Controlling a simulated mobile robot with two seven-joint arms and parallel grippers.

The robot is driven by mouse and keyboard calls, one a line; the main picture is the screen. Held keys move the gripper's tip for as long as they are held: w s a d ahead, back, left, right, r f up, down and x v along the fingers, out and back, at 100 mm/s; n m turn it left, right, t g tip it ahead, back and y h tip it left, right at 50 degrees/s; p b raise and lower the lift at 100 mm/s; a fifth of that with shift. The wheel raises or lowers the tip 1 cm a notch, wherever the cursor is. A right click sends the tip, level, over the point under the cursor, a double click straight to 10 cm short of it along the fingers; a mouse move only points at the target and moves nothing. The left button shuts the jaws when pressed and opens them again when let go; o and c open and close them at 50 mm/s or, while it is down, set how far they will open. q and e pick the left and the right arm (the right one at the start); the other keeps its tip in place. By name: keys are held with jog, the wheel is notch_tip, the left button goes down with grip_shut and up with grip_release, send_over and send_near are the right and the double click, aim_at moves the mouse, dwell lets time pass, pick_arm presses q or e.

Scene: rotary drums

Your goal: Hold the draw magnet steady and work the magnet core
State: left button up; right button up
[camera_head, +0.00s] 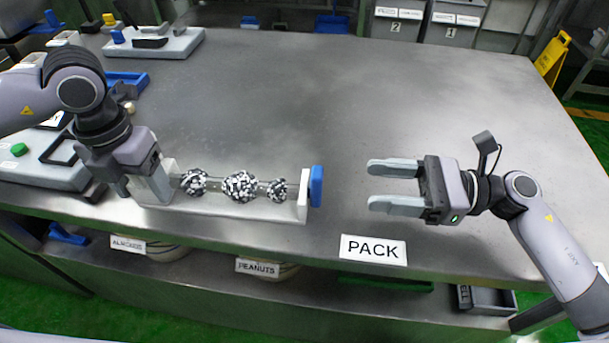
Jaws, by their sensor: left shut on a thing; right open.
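The draw magnet (235,207) lies along the front of the steel table, a pale base with an upright at each end. A clear tube runs between the uprights, with black-and-white speckled clumps (240,187) around it. A blue knob (317,186) sits at its right end; the magnet core inside the tube is hard to make out. My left gripper (153,184) is shut on the draw magnet's left end, and its fingers partly hide that end. My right gripper (371,186) is open and empty, its fingers pointing left toward the blue knob, with a gap between.
A PACK label (373,249) lies at the table's front edge. A pale tray-like unit (40,172) stands at the far left, with another device (155,43) behind. A blue tray (127,80) is near my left arm. The table's middle and right are clear.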

aim_at(317, 180)
jog(key=a, duration=0.7)
jog(key=w+a, duration=0.1)
jog(key=a, duration=0.2)
jog(key=shift+a, duration=0.2)
